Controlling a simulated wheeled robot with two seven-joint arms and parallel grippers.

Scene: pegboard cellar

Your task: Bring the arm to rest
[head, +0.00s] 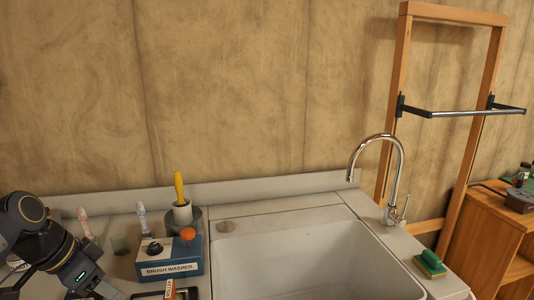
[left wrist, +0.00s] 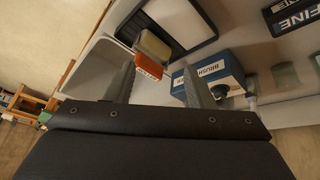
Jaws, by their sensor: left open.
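My left arm comes in at the lower left of the head view, with its gripper (head: 104,291) low over the counter, left of the brush washer (head: 170,266). In the left wrist view the two fingers of the gripper (left wrist: 158,85) stand apart, with nothing held between them. The blue brush washer (left wrist: 217,73) is beside the right-hand finger; I cannot tell how close. My right gripper is in neither view.
The white sink (head: 320,262) with a chrome faucet (head: 398,175) is right of the washer. A green-yellow sponge (head: 430,264) lies on its right rim. A grey cup (head: 183,213) holds a yellow-handled tool. A black-framed tray (left wrist: 187,30) and a FINE box (left wrist: 290,15) are near.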

